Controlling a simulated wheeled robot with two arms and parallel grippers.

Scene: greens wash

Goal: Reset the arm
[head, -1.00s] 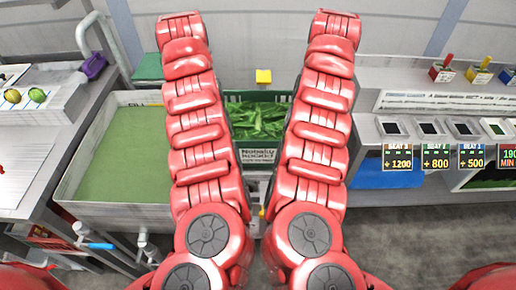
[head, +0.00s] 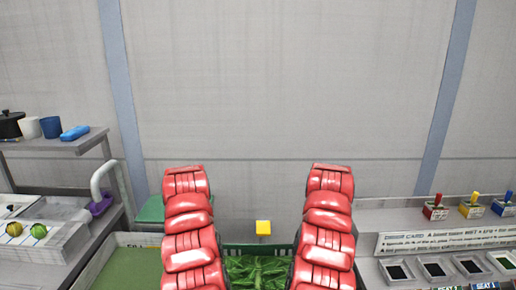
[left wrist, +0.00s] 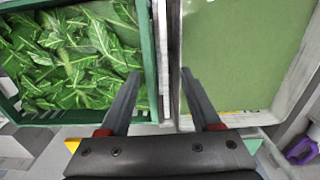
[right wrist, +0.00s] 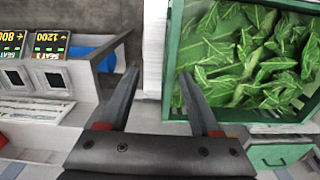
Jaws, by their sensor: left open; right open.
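My two red arms stretch forward side by side in the head view, and their grippers are hidden beyond the arm links there. In the left wrist view my left gripper (left wrist: 160,88) is open and empty, above the gap between the green crate of leaves and the green-bottomed basin. In the right wrist view my right gripper (right wrist: 160,88) is open and empty, beside the left edge of the green crate (right wrist: 174,60). The crate holds leafy greens (right wrist: 245,60), which also show between my arms in the head view (head: 256,270).
The basin (head: 128,268) lies left of my arms. A counter with a shelf of cups (head: 50,127) stands at far left. A counter with small dark wells (head: 435,268) and coloured levers (head: 470,206) is at right.

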